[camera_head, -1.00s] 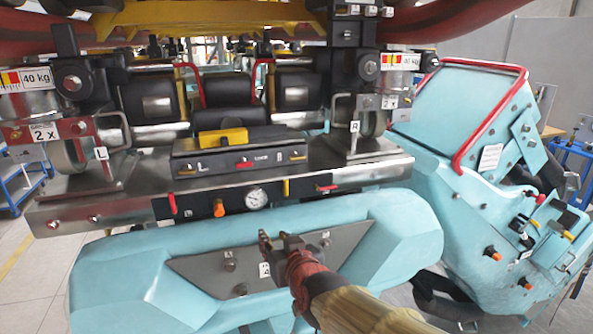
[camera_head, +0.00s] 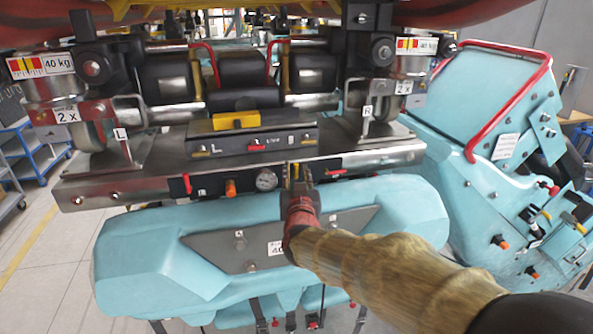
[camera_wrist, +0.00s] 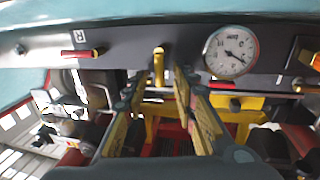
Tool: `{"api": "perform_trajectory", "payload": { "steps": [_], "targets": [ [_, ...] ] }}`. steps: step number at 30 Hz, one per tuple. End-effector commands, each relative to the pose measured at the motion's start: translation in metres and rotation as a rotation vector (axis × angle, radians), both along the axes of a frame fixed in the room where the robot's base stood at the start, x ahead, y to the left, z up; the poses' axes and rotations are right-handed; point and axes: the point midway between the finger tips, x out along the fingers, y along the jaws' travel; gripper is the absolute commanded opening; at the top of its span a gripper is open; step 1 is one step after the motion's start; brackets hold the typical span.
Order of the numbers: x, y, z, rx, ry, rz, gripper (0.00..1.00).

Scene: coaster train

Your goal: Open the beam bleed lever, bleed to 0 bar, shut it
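The beam's front face carries a short yellow lever (camera_wrist: 158,62) beside a round pressure gauge (camera_wrist: 231,52), which also shows in the head view (camera_head: 266,180). I take the yellow lever for the bleed lever; I can read no label for it. My gripper (camera_head: 297,174) is in front of this face, right of the gauge, and largely hides the yellow lever in the head view. In the wrist view my gripper (camera_wrist: 160,82) is open, with the lever between the fingertip lines. I cannot tell whether the fingers touch it. The gauge needle is visible but its reading is unclear.
A red lever (camera_wrist: 80,53) sits on one side of the yellow lever. An orange knob (camera_head: 230,188) and another red lever (camera_head: 187,183) are beyond the gauge. A teal body with a grey plate (camera_head: 215,250) bulges below the beam. A teal seat unit (camera_head: 500,130) stands right.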

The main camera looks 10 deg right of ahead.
Motion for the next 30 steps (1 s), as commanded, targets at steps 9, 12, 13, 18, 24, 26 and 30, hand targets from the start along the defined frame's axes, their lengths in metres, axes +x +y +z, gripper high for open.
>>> {"api": "perform_trajectory", "payload": {
  "steps": [9,12,13,18,24,26,30],
  "targets": [
    [0.0130,-0.0024,0.0004,0.000,-0.001,0.001,0.28],
    [0.0128,-0.0023,0.0004,0.000,-0.001,0.001,0.28],
    [0.0128,-0.0023,0.0004,0.000,-0.001,0.001,0.28],
    [0.0126,-0.0024,0.0005,0.000,-0.001,0.001,0.18],
    [0.0126,-0.0024,0.0005,0.000,-0.001,0.001,0.07],
    [0.0125,-0.0024,0.0005,0.000,-0.001,0.001,0.03],
    [0.0125,-0.0023,0.0005,0.000,-0.001,0.001,0.00]
  ]
}}
